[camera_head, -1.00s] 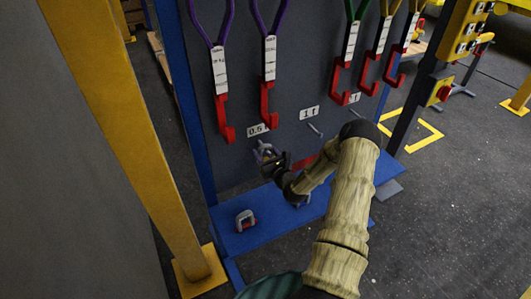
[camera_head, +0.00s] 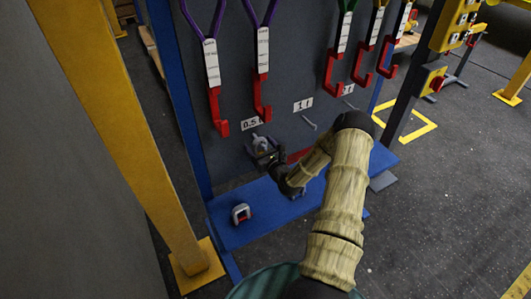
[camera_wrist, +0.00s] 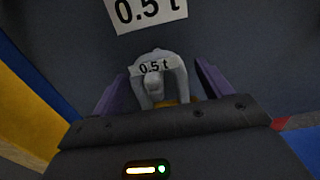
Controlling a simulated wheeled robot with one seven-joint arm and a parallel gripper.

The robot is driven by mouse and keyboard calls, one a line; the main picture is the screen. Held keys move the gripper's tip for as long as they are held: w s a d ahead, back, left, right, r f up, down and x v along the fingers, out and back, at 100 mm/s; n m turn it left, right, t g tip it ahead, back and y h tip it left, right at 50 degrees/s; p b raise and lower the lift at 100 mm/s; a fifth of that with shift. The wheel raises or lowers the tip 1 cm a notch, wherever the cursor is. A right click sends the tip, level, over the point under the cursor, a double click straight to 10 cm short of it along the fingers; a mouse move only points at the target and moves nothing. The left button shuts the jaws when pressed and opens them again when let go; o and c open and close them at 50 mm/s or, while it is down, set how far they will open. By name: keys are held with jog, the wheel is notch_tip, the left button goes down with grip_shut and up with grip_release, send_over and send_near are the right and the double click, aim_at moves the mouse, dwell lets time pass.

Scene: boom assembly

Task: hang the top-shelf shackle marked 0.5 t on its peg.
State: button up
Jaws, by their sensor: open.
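The grey shackle marked 0.5 t (camera_wrist: 158,76) is at the board, below the board's 0.5 t label (camera_wrist: 147,10). In the wrist view it sits upright between the two purple fingers of my gripper (camera_wrist: 155,92), with a gap on each side. A round pale peg end (camera_wrist: 153,86) shows inside its bow, so it appears to hang on the peg. In the head view the shackle (camera_head: 261,143) is small, just beyond my open gripper (camera_head: 266,157). The shackle's lower part is hidden by the gripper body.
Another shackle (camera_head: 241,213) stands on the blue shelf (camera_head: 228,235). A bare peg (camera_head: 309,122) is under the 1 t label (camera_head: 303,105). Red hooks on slings (camera_head: 217,112) hang above. A yellow post (camera_head: 110,130) stands at left.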

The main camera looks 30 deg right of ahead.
jog(key=s+b, duration=0.1)
jog(key=s, duration=1.6)
jog(key=shift+d, duration=0.35)
jog(key=shift+s, duration=0.2)
